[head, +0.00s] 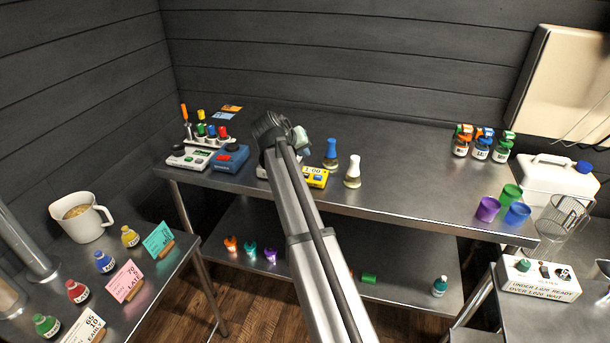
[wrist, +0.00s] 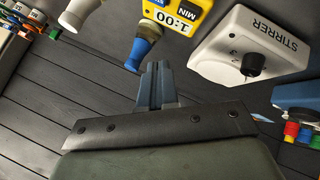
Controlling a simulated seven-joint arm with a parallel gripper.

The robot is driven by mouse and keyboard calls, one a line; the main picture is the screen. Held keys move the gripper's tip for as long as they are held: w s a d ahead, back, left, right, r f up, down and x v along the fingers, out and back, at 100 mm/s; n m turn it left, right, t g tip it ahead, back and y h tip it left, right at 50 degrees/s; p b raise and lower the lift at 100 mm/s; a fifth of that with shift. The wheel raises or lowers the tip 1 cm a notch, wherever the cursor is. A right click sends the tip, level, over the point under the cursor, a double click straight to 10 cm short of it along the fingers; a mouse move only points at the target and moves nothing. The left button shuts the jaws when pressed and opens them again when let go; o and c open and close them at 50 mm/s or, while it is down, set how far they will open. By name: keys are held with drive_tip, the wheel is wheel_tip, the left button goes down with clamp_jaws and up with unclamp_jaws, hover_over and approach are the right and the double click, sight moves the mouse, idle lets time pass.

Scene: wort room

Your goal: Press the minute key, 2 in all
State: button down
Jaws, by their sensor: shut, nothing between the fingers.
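The yellow timer (head: 317,178) stands on the steel bench, partly behind my arm in the head view. In the wrist view the timer (wrist: 178,14) is at the top edge, cut off. Its display reads 1:00, with the word MIN beside it. A blue patch shows at the frame edge, and I cannot tell which key it is. My gripper (wrist: 158,72) is shut and empty, its fingertips apart from the timer in the picture.
A blue-stoppered flask (head: 330,155) and a white-stoppered flask (head: 352,172) stand right of the timer. The white stirrer (wrist: 250,45) with a black knob is beside it. A blue device (head: 231,157) and a rack of coloured pieces (head: 208,133) are left. The bench's middle right is clear.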

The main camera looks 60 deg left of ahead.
drive_tip(key=shift+r, duration=0.1)
idle(0.5)
wheel_tip(320, 180, up, 4)
drive_tip(key=shift+f, duration=0.15)
drive_tip(key=shift+f, duration=0.1)
drive_tip(key=shift+f, duration=4.35)
drive_tip(key=shift+f, duration=0.15)
drive_tip(key=shift+f, duration=0.25)
